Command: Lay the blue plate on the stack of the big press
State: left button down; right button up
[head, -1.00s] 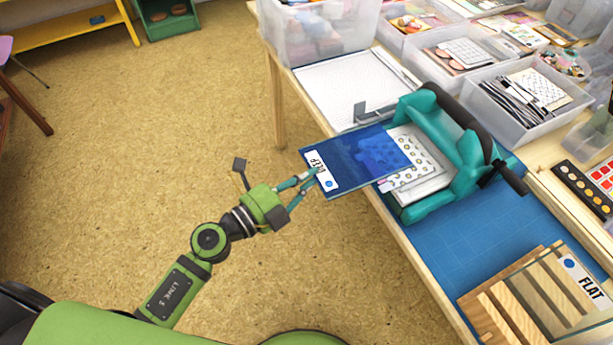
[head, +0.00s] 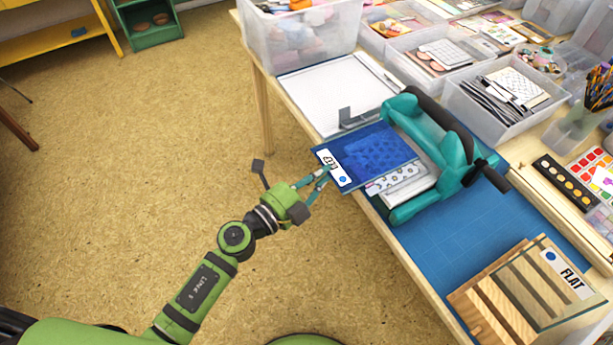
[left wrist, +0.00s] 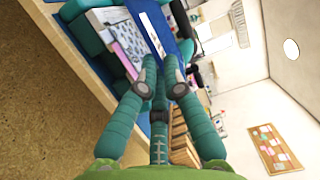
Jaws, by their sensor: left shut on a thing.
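The blue plate (head: 372,148) carries a white label with a blue dot at its near left end. My left gripper (head: 322,180) is shut on that labelled end. In the left wrist view the blue plate (left wrist: 181,18) extends ahead from the fingers (left wrist: 162,88). The big press (head: 436,133) is teal with a dark roller and handle. Its stack (head: 407,187) has a white patterned sheet showing beside the plate. The plate overlaps part of the stack in the head view; whether they touch cannot be told. My right gripper is out of view.
A blue mat (head: 472,225) lies under the press. Wooden slats with a clear plate marked FLAT (head: 568,275) lie at the near right. Clear bins (head: 503,97) crowd the back. Open floor lies left of the table.

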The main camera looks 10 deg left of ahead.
aim_at(337, 167)
pick_arm(q)
jog(key=w+d, duration=0.2)
jog(key=shift+d, duration=0.3)
jog(key=shift+w+d+f, duration=0.1)
jog(key=shift+d, duration=0.15)
jog(key=shift+a+f+b, duration=0.1)
jog(key=shift+f+b, duration=0.4)
jog(key=shift+f, duration=0.25)
jog(key=shift+f, duration=0.2)
jog(key=shift+f, duration=0.1)
jog(key=shift+w+d+f+b, duration=0.25)
jog(key=shift+d+f+b, duration=0.25)
jog(key=shift+b, duration=0.15)
jog(key=shift+w+d+f+b, duration=0.4)
jog(key=shift+d+f+b, duration=0.15)
jog(key=shift+f+b, duration=0.1)
